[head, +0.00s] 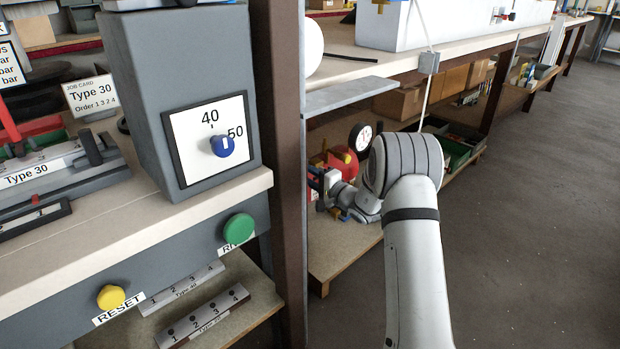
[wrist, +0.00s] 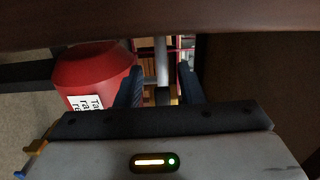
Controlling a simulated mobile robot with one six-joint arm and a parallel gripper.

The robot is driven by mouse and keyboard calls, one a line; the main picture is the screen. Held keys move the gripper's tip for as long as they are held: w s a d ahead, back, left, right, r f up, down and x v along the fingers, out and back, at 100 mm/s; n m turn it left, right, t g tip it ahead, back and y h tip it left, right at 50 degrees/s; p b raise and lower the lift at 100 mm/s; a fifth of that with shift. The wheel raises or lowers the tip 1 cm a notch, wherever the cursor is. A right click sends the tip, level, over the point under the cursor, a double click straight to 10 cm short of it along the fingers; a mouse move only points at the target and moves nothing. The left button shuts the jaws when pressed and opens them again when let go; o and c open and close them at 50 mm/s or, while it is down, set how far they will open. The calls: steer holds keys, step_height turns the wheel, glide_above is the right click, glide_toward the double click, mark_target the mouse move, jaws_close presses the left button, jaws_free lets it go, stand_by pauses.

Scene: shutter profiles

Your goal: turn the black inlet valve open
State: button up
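My gripper (wrist: 159,75) reaches in low under the bench. In the wrist view its two dark blue fingers stand apart with a clear gap between them. A grey pipe (wrist: 161,60) with a small dark piece (wrist: 163,96) at its lower end shows in that gap. The dark piece may be the black inlet valve, but I cannot tell for sure. No finger visibly touches it. In the head view my gripper (head: 325,186) is small and beside a red tank (head: 346,165), and no black valve can be made out there.
The tank also fills the left of the wrist view (wrist: 92,75). A brown post (head: 280,150) stands left of my arm, and the bench top (head: 400,62) is above. The floor at right is clear.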

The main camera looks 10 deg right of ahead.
mark_target(316, 179)
steer(key=p+v, duration=0.2)
steer(key=v, duration=0.5)
steer(key=shift+s+d, duration=0.2)
steer(key=shift+s, duration=0.1)
